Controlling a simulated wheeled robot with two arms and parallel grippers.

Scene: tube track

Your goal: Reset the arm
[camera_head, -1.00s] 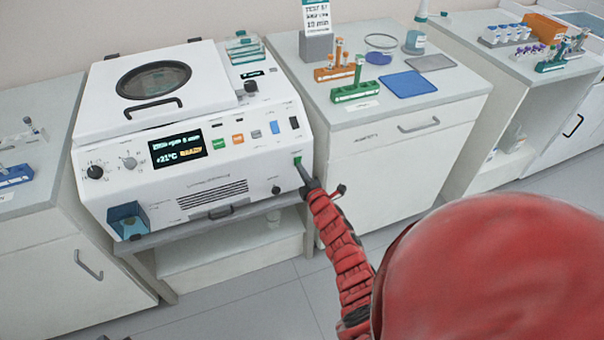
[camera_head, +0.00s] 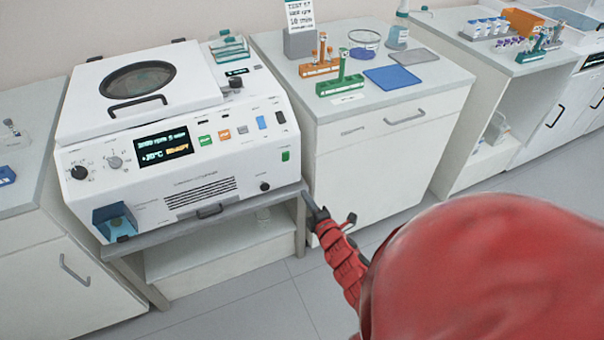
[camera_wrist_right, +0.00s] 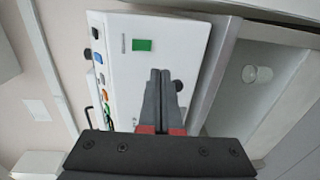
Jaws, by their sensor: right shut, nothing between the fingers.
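My right gripper (camera_head: 308,197) is shut and empty. Its tip shows in the head view just right of the white centrifuge's (camera_head: 130,185) front corner, apart from it and below its green switch (camera_head: 286,156). In the right wrist view my right gripper's fingers (camera_wrist_right: 161,75) lie together, pointing at the centrifuge front, where the green switch (camera_wrist_right: 142,45) shows beyond the tips. My red right arm (camera_head: 343,262) reaches in from the lower right. My left gripper is out of view. The centrifuge lid (camera_head: 190,72) is closed and its display (camera_head: 163,146) is lit.
Right of the centrifuge, a cabinet (camera_head: 375,125) holds an orange rack (camera_head: 319,69), a green rack (camera_head: 338,86) with a tube and a blue pad (camera_head: 392,77). More racks stand at the far right. Open floor (camera_head: 250,305) lies in front of the centrifuge's stand.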

